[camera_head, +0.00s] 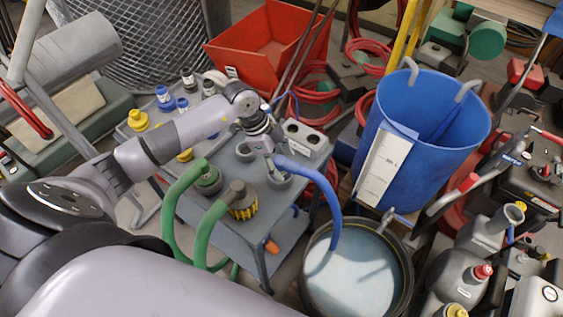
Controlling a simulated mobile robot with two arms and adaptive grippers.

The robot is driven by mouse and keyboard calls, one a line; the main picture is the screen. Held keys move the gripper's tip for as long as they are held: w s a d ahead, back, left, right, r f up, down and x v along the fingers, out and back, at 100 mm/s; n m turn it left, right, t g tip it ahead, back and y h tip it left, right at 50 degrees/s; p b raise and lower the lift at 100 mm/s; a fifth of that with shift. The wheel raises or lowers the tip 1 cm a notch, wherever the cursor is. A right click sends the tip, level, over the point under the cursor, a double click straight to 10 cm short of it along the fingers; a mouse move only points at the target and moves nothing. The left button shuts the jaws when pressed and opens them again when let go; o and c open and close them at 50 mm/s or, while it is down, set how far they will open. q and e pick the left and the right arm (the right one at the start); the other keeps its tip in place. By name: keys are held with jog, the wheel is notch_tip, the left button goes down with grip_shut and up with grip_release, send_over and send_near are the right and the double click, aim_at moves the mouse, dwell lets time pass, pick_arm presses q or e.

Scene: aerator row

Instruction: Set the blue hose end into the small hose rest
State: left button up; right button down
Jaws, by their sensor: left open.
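The blue hose (325,195) arches up out of the round tub of pale liquid (350,275). Its upper end (287,163) lies at the right side of the grey cart top (225,165), beside my left gripper (268,150). The left gripper is open, with its fingers close to the hose end; I cannot tell whether they touch it. A small grey round holder (279,181), which may be the small hose rest, stands just below the hose end. I cannot tell whether the end sits in it or above it. My right gripper is not in view.
A white box with two round holes (304,137) stands behind the gripper. Green hoses (177,205) and a yellow-ribbed fitting (243,205) crowd the cart's front. A tall blue bin (425,125) stands right, and a red hopper (270,45) behind. Bottles fill the lower right.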

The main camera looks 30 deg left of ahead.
pick_arm(q)
jog(key=v, duration=1.1)
jog(key=shift+s+a+r, duration=0.1)
jog(key=shift+a+r, duration=0.05)
